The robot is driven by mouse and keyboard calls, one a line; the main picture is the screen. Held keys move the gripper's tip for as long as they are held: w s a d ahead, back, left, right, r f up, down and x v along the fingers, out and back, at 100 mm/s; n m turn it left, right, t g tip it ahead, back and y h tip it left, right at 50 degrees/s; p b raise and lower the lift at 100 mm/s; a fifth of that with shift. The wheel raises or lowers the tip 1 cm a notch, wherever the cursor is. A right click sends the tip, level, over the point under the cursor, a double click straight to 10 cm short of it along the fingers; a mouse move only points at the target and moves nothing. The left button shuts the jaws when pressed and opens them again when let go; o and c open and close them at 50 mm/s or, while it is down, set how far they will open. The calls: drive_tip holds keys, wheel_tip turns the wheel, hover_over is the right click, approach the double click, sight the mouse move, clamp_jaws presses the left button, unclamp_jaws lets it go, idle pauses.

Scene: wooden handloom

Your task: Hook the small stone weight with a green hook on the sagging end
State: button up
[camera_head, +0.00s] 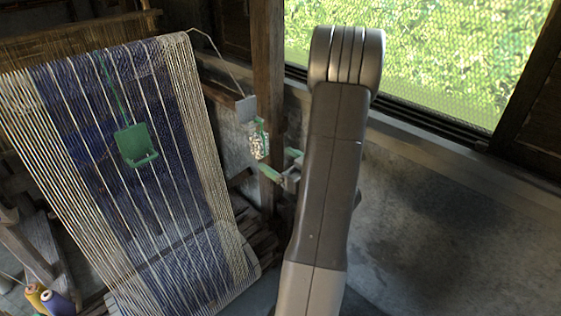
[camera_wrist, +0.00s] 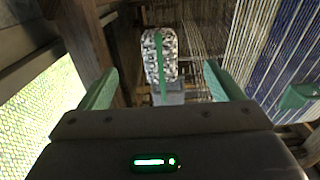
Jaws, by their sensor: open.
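The small stone weight (camera_head: 259,145), speckled grey-white with a green strip, hangs by a grey bracket beside the wooden post. In the wrist view the stone (camera_wrist: 151,60) shows beyond my fingers, roughly centred between them, with the green strip down its face. My gripper (camera_head: 282,163) is open and empty, its green fingers just right of and below the stone in the head view. I cannot tell whether they touch it. A green holder (camera_head: 136,146) hangs on a green thread before the blue and white warp (camera_head: 185,130); it also shows in the wrist view (camera_wrist: 297,97).
A grey bracket (camera_head: 246,108) on a wooden bar is close to the stone. The wooden post (camera_head: 267,60) stands right behind it. A mesh window (camera_head: 430,60) and grey wall are at the right. Thread spools (camera_head: 57,302) stand at the lower left.

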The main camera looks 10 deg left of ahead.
drive_tip(key=shift+o, duration=0.9)
drive_tip(key=shift+d, duration=0.1)
drive_tip(key=b+v, duration=0.1)
drive_tip(key=v, duration=1.2)
drive_tip(key=shift+s+d+b, duration=0.2)
drive_tip(key=shift+s+b, duration=0.05)
drive_tip(key=shift+b, duration=0.1)
drive_tip(key=p+x, duration=0.1)
drive_tip(key=x, duration=1.2)
drive_tip(key=shift+w+a+p, duration=0.15)
drive_tip(key=shift+w+p, duration=0.05)
drive_tip(key=shift+p, duration=0.1)
